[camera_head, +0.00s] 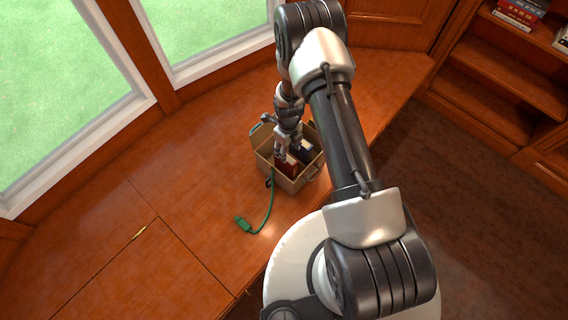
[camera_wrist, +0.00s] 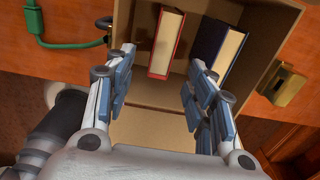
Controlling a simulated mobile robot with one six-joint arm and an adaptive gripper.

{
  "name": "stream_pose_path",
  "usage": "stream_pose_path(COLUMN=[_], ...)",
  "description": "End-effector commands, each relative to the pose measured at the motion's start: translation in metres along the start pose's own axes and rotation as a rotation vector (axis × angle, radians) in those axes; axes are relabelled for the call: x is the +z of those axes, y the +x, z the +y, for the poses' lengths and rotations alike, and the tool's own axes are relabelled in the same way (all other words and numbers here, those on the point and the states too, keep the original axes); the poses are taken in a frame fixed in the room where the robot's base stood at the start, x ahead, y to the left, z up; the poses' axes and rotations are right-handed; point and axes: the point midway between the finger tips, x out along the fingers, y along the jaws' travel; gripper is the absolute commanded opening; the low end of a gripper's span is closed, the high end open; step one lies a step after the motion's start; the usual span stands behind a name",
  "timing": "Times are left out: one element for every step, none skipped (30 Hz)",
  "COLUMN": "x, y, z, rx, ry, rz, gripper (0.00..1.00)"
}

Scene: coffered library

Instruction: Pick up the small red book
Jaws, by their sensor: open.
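The small red book (camera_wrist: 166,45) stands upright in an open tan box (camera_wrist: 265,15), its cream page edges facing the wrist camera. In the head view the red book (camera_head: 287,168) shows partly below my gripper. My gripper (camera_wrist: 158,75) is open and empty, with its two blue-padded fingers spread apart over the box. The red book lies between the fingers' lines, nearer the left finger, and appears just beyond the fingertips. In the head view my gripper (camera_head: 290,152) reaches down at the box, and my arm hides part of it.
A dark blue book (camera_wrist: 215,45) stands to the right of the red one, with a gap between. The box has a brass latch (camera_wrist: 284,86) on its side. A green cable with a plug (camera_head: 243,225) lies on the wooden counter (camera_head: 120,235), mostly clear elsewhere. Windows stand behind.

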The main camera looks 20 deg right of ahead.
Motion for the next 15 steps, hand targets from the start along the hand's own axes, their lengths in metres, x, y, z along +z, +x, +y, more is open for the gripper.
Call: stream_pose_path(x=[0.000,0.000,0.000,0.000,0.000,0.000,0.000,0.000,0.001,0.001,0.001,0.001,0.001,0.001,0.002], y=[0.016,0.022,0.031,0.037,0.043,0.050,0.055,0.059,0.063,0.066,0.068,0.070,0.070,0.072,0.074], z=[0.000,0.001,0.001,0.000,0.001,0.000,0.000,0.000,0.000,0.000,0.000,0.000,0.000,0.000,-0.001], rx=[0.001,0.001,0.001,0.001,0.001,0.001,0.001,0.001,0.000,0.000,0.000,0.000,0.000,-0.001,-0.001], ry=[-0.001,-0.001,-0.001,-0.001,-0.002,-0.002,-0.002,-0.002,-0.002,-0.002,-0.002,-0.002,-0.002,-0.002,-0.003], rz=[0.001,0.002,0.002,0.002,0.002,0.001,0.001,0.001,0.000,0.000,0.000,-0.001,-0.001,-0.001,-0.001], gripper=[0.50,0.50,0.50,0.50,0.50,0.50,0.50,0.50,0.50,0.50,0.50,0.50,0.50,0.50,0.50])
